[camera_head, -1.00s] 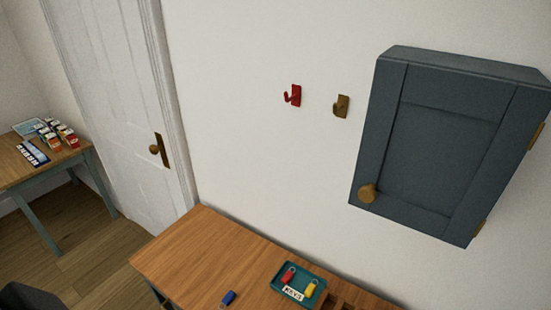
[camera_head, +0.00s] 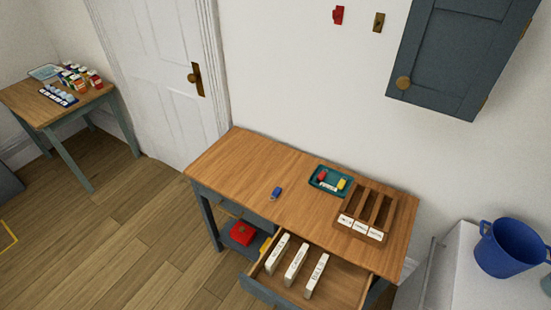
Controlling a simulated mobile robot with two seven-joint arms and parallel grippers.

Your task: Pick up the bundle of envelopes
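Three white upright bundles with dark lettering stand in the open drawer (camera_head: 335,283) of the wooden desk: a left one (camera_head: 276,254), a middle one (camera_head: 296,264) and a right one (camera_head: 316,276). They look like envelopes or cards, but the lettering is too small to read, so I cannot tell which is the bundle of envelopes. Neither of my grippers is in view.
On the desk (camera_head: 240,165) are a wooden sorter (camera_head: 386,213) with labelled slots, a teal key tray (camera_head: 314,183) and a blue key tag (camera_head: 277,192). A red box (camera_head: 242,233) sits below. A blue bucket (camera_head: 506,250) stands at right. Floor (camera_head: 130,250) at left is clear.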

